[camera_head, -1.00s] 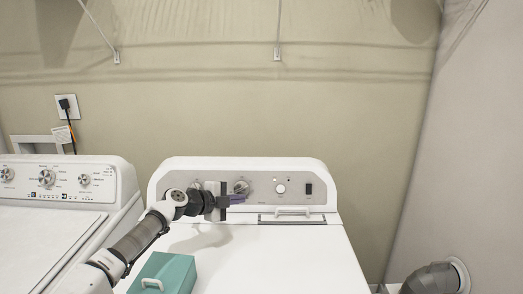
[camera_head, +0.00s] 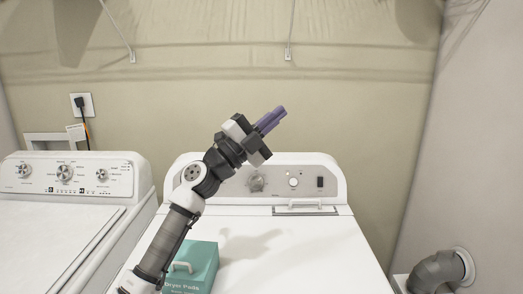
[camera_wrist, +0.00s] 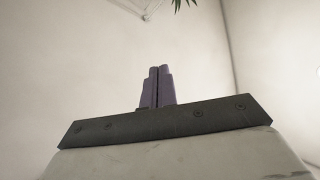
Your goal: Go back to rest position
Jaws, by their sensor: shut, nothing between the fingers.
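My gripper (camera_head: 277,114) is raised in the head view, above the dryer's control panel and tilted up to the right. Its purple fingers are together with nothing between them. The wrist view also shows the closed fingers (camera_wrist: 157,86) against a pale wall and ceiling. My arm rises from the lower left, in front of the right-hand machine (camera_head: 300,250), and hides part of its panel.
A teal box (camera_head: 205,262) with a white handle sits on the right machine's top, close beside my arm. A second white machine (camera_head: 60,235) stands at left. A grey duct (camera_head: 437,272) is at lower right. The space above both machines is clear.

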